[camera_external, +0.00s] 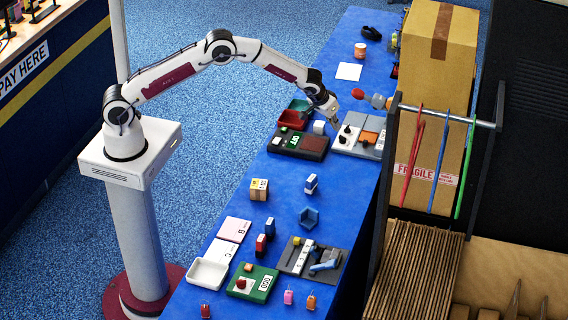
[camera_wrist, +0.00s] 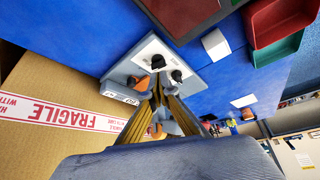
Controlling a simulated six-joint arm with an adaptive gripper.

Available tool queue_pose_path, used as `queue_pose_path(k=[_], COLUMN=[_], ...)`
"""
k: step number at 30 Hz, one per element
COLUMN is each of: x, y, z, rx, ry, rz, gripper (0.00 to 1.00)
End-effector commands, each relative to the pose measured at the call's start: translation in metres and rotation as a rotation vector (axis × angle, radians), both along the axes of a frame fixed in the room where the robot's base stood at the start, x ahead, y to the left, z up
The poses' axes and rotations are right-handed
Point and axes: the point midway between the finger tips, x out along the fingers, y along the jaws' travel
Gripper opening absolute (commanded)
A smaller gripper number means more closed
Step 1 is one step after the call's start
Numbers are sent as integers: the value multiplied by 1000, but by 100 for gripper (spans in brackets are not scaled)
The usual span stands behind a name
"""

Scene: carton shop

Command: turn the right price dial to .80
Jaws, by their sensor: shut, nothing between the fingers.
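The grey dial panel (camera_external: 376,152) stands on the blue table at the far end, with a white face, black knobs and an orange patch. In the wrist view its white face (camera_wrist: 142,57) carries one black dial (camera_wrist: 157,61) and another black dial (camera_wrist: 176,76). An orange part (camera_wrist: 140,83) shows beside my fingers. My gripper (camera_external: 333,121) is shut and empty, just above the panel; its fingertips (camera_wrist: 158,84) appear close to the dials in the wrist view. I cannot tell whether they touch. The price marks and pointer settings are too small to read.
A dark unit with a green display (camera_external: 298,142) stands left of the panel, with red and green trays (camera_external: 293,119) behind it. A tall carton (camera_external: 437,60) and a rack with hanging coloured rods (camera_external: 443,114) stand close on the right.

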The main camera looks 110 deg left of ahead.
Motion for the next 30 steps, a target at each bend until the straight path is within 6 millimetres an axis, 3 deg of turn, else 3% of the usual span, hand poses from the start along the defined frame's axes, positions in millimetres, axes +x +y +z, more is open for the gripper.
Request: queue_pose_path(k=[19, 30], x=[4, 4], y=[-7, -7], z=[17, 16], rx=[1, 0], ry=[-3, 0], rz=[-1, 0], gripper=[0, 0])
